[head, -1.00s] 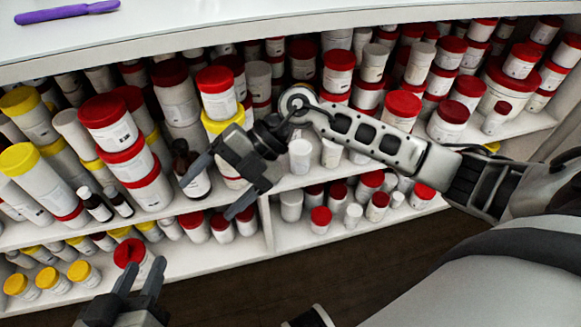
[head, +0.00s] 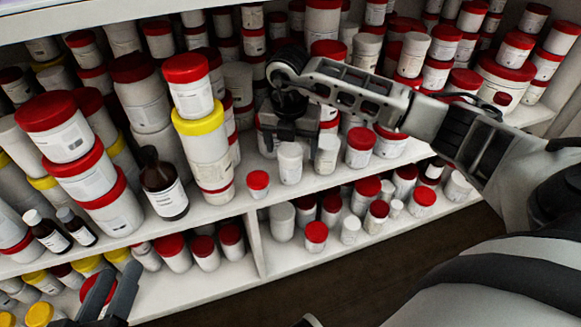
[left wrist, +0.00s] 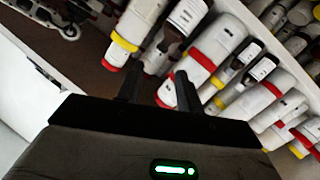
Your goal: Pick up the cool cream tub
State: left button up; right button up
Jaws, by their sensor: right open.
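Many white tubs with red, yellow or white lids fill the shelves; labels are too small to tell which is cool cream. My right gripper (head: 290,132) reaches in from the right over the upper shelf, open, behind a small white-lidded tub (head: 290,163) and beside another white tub (head: 327,156). A red-lidded tub (head: 360,148) stands just right of them. My left gripper (head: 110,292) is low at the left, fingers apart. In the left wrist view the left fingers (left wrist: 156,88) are spread, with a red-lidded tub (left wrist: 176,84) close behind the right one.
Tall stacked tubs (head: 202,150) and a brown bottle (head: 163,187) crowd the upper shelf left of my right gripper. The lower shelf (head: 290,262) holds shorter tubs, with bare board at its front. A dark floor (head: 370,262) lies in front.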

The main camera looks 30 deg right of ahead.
notch_tip(320, 180, down, 5)
jog(key=shift+a+r+b, duration=0.1)
jog(key=shift+b, duration=1.05)
jog(key=shift+f, duration=0.2)
pick_arm(q)
jog(key=shift+w+d+r+n+t+h, duration=0.2)
jog(key=shift+r+n+t+h, duration=0.1)
jog(key=shift+r+t+h, duration=0.25)
pick_arm(e)
jog(key=shift+r, duration=0.1)
jog(key=c, duration=1.1)
pick_arm(q)
jog(key=shift+s, duration=0.1)
